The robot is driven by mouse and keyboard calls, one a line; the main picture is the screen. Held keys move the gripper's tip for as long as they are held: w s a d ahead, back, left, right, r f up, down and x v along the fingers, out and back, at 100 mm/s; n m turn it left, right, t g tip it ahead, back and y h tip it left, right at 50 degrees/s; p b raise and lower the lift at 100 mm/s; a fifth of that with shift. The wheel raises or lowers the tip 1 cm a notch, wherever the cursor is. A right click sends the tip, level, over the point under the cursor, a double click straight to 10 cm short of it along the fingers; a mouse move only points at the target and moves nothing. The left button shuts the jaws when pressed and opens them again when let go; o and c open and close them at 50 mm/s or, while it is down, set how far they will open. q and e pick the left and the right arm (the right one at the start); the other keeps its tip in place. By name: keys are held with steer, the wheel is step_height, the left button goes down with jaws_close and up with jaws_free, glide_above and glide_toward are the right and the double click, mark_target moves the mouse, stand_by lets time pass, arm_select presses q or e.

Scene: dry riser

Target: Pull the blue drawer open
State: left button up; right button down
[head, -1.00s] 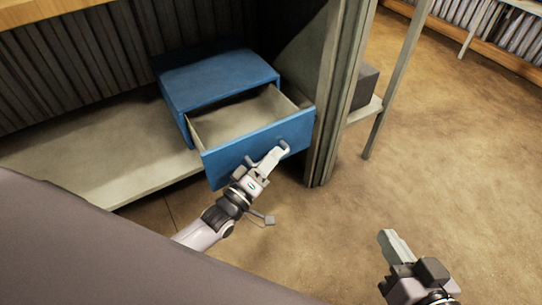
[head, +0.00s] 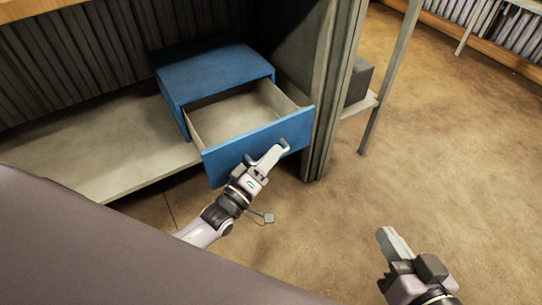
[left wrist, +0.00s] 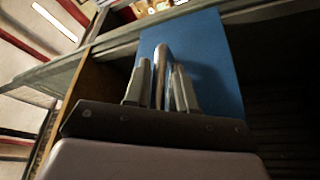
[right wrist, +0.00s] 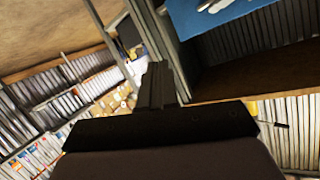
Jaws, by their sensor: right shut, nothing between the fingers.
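The blue drawer (head: 258,143) is pulled out of a blue cabinet (head: 212,68), and its beige inside looks empty. My left gripper (head: 273,154) is at the handle on the drawer's front. In the left wrist view, the metal handle (left wrist: 160,70) stands between its two fingers, which look closed on it, with the blue front (left wrist: 215,60) behind. My right gripper (head: 393,243) is shut and empty, low at the right over the floor, away from the drawer. Its closed fingers (right wrist: 157,85) also show in the right wrist view.
The cabinet stands on a low beige shelf (head: 95,160). A grey upright post (head: 331,110) stands close to the drawer's right side. A dark grey box (head: 358,82) sits behind it. The brown floor (head: 450,160) at the right is open.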

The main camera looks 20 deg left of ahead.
arm_select(q)
steer(key=p+v, duration=0.2)
steer(key=v, duration=0.5)
stand_by(0.3)
steer(key=shift+s, duration=0.15)
